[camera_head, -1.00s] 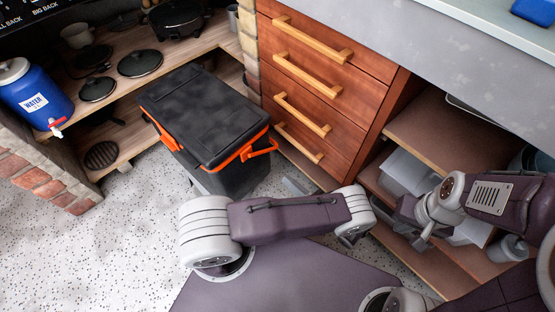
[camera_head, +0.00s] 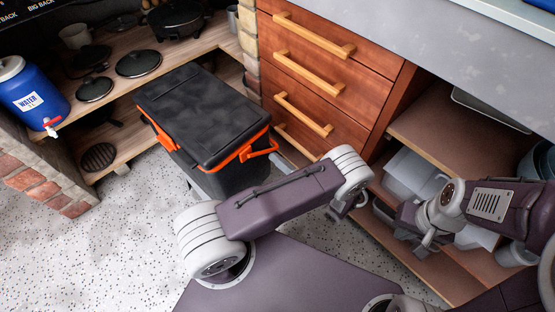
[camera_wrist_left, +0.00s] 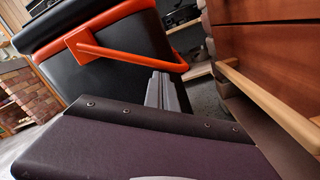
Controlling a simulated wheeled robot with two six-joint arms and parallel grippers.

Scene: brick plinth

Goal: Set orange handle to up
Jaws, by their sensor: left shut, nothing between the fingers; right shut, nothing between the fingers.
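The orange handle (camera_head: 262,150) is a bar loop on the near end of a black cooler (camera_head: 205,110) with orange trim. It juts outward from the cooler's side. In the left wrist view the handle (camera_wrist_left: 130,52) crosses the upper middle. My left gripper (camera_wrist_left: 163,80) is shut and empty, its grey fingertips just below the handle bar in that view; I cannot tell whether they touch it. In the head view my left arm hides most of that gripper. My right gripper (camera_head: 424,246) is shut and empty by the shelves at right, away from the cooler.
Wooden drawers (camera_head: 325,70) with bar handles stand close right of the cooler. Open shelves (camera_head: 440,130) with white containers are further right. A blue water jug (camera_head: 32,98) and pans stand on the wooden shelf at left. The speckled floor (camera_head: 110,245) at left is clear.

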